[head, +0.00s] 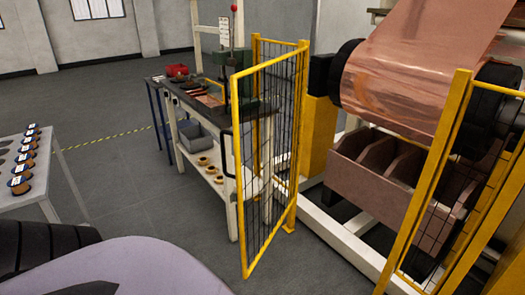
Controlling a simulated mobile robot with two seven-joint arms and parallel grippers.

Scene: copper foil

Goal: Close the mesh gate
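The mesh gate (240,185) has a yellow frame with dark wire mesh and stands upright in the middle of the head view. It is swung open, its free edge toward me and its far edge at a yellow post (292,200). A dark handle (227,155) shows at its free edge. A gap lies between this post and the yellow mesh fence (432,180) at the right. Neither gripper shows. A lavender rounded part and a dark ribbed part of mine fill the lower left corner, well left of the gate.
A workbench (217,178) with a press and trays stands close behind the gate. A grey table (60,180) with several small spools is at the left. A copper foil roll (400,80) hangs over a brown divided bin (385,185). Floor (160,225) left of the gate is clear.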

